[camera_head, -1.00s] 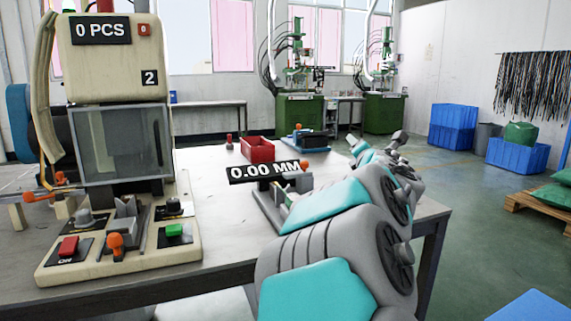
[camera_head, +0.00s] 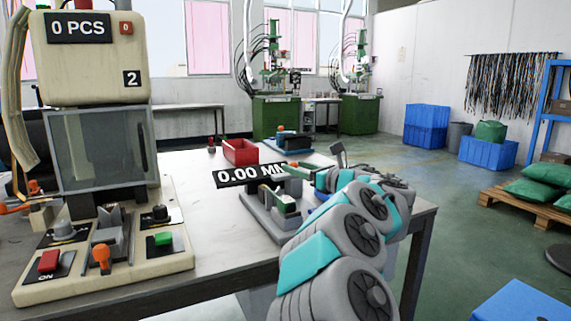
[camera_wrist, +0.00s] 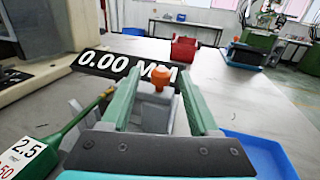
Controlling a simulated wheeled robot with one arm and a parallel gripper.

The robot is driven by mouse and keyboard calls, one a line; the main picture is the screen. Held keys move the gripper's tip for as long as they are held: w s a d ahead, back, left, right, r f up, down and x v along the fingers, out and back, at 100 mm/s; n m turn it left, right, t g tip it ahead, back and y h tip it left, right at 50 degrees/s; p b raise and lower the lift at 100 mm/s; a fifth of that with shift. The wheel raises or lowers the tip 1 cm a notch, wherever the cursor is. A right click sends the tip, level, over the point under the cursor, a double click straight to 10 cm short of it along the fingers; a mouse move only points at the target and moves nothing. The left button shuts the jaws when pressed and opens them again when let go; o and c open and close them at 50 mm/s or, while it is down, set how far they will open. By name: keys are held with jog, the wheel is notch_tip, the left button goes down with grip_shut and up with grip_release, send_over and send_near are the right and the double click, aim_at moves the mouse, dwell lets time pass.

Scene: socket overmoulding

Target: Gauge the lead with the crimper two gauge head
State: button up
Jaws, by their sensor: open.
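The crimper two gauge head is likely the small grey fixture (camera_head: 262,212) with the black "0.00 MM" display (camera_head: 240,176) on the table. The display also shows in the wrist view (camera_wrist: 122,67). My gripper (camera_wrist: 161,76) is open, its two green fingers on either side of the fixture's orange knob (camera_wrist: 162,84). I cannot tell whether the fingers touch it. A green tapered piece (camera_wrist: 68,140) with a white tag reading 2.5 lies at the left of the wrist view. Whether it is the lead is not clear. My arm hides part of the fixture in the head view.
The machine marked 2 (camera_head: 100,150), reading 0 PCS, stands at the table's left. A red bin (camera_head: 241,152) and a blue device with an orange knob (camera_head: 290,141) stand behind the display. A blue tray (camera_wrist: 262,152) lies right of my gripper. Table between machine and fixture is clear.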

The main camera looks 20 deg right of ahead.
jog(key=x, duration=0.5)
jog(key=shift+w+p, duration=0.15)
jog(key=shift+p, duration=0.2)
jog(key=shift+c, duration=0.3)
grip_shut()
dwell(0.7)
